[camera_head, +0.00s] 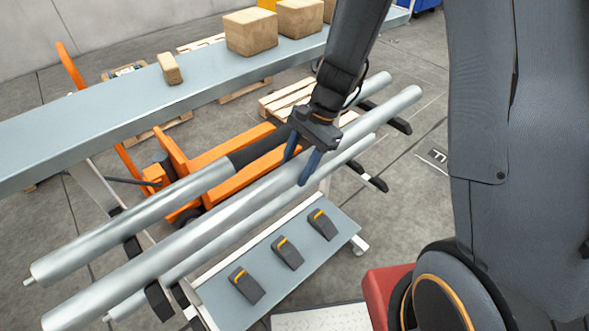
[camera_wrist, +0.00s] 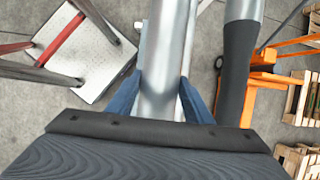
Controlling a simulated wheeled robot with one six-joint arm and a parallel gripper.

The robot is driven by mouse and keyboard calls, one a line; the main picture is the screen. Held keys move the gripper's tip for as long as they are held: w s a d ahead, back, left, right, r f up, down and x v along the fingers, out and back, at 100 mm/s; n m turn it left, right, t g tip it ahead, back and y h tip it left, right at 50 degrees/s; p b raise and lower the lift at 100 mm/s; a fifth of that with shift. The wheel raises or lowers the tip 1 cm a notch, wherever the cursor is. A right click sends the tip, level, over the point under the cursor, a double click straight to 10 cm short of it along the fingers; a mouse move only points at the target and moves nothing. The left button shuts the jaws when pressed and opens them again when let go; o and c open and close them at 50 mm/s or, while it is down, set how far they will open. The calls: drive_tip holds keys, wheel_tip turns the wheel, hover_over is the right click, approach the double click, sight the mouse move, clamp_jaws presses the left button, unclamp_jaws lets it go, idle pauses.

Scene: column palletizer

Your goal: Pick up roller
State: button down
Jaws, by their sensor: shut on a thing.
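My gripper (camera_head: 301,163) has its two blue fingers down on either side of a long silver roller (camera_head: 190,233), the middle of three lying on a rack, and is shut on it. In the wrist view the gripped roller (camera_wrist: 163,65) runs up the picture between the fingers (camera_wrist: 165,100). A second roller (camera_head: 130,220) with a dark sleeve lies beside it on the far side; this sleeve (camera_wrist: 236,75) shows right of the gripper in the wrist view. A thinner roller (camera_head: 235,232) lies on the near side. I cannot tell whether the gripped roller still touches the rack.
A grey conveyor (camera_head: 130,115) with cardboard boxes (camera_head: 250,32) runs behind the rack. An orange pallet jack (camera_head: 200,160) stands under and behind the rollers. A lower shelf (camera_head: 325,245) holds dark devices (camera_head: 287,252) with orange marks. Open floor lies to the right.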

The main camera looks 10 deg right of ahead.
sight(293, 164)
drive_tip(key=shift+r, duration=0.1)
drive_tip(key=shift+w+r+b, duration=0.1)
drive_tip(key=shift+r+b, duration=0.5)
drive_tip(key=shift+r, duration=1.1)
drive_tip(key=s+d+b, duration=0.1)
drive_tip(key=s+d, duration=0.7)
drive_tip(key=s, duration=0.5)
drive_tip(key=shift+d+r+b, duration=0.15)
drive_tip(key=shift+d+b, duration=0.25)
drive_tip(key=s+d+p, duration=0.1)
drive_tip(key=s+p, duration=0.1)
drive_tip(key=p, duration=0.4)
drive_tip(key=shift+d, duration=0.1)
